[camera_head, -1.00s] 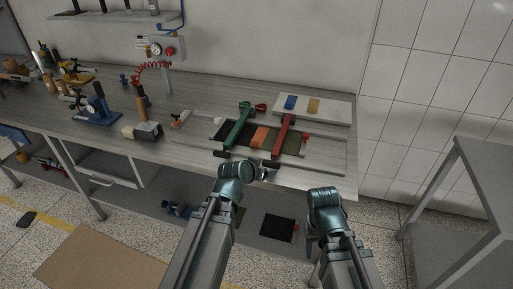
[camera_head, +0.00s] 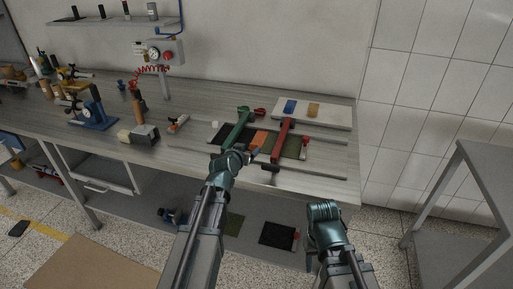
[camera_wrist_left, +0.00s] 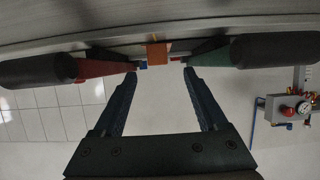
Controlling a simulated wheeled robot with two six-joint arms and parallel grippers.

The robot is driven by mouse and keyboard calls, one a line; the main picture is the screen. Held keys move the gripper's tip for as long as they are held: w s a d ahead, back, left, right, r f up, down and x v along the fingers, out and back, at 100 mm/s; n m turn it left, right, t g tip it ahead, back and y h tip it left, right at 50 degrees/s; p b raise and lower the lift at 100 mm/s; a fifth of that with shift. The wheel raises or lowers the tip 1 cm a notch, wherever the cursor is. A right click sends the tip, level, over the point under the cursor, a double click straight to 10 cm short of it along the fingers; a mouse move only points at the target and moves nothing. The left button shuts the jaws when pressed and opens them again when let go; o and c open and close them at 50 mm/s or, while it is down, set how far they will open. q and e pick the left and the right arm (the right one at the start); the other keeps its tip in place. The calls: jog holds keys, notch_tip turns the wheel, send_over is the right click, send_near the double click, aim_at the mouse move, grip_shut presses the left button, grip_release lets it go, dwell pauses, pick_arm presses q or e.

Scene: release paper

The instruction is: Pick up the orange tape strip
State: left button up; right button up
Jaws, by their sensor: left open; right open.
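In the left wrist view the strip (camera_wrist_left: 158,53) shows as an orange block just beyond and between my fingertips. My left gripper (camera_head: 245,153) is at the near end of the strip, its wrist hiding part of the area. In the left wrist view its two blue fingers (camera_wrist_left: 160,71) are apart with nothing between them. My right gripper (camera_head: 309,256) is low in front of the bench, mostly hidden behind its wrist.
A pale board (camera_head: 335,114) with blue and tan pieces lies behind the bars. A grey-ended block (camera_head: 146,134) and a blue stand (camera_head: 98,118) are to the left on the bench (camera_head: 185,150). A grey table (camera_head: 465,160) stands at the right.

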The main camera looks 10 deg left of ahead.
aim_at(253, 145)
pick_arm(q)
jog(key=shift+x, duration=0.85)
jog(key=shift+w+f, duration=0.1)
jog(key=b+x, duration=0.1)
jog(key=x, duration=0.1)
jog(key=b+x, duration=0.1)
jog(key=x, duration=0.2)
jog(key=shift+d+f, duration=0.1)
jog(key=shift+d, duration=0.1)
jog(key=shift+c, duration=0.6)
grip_shut()
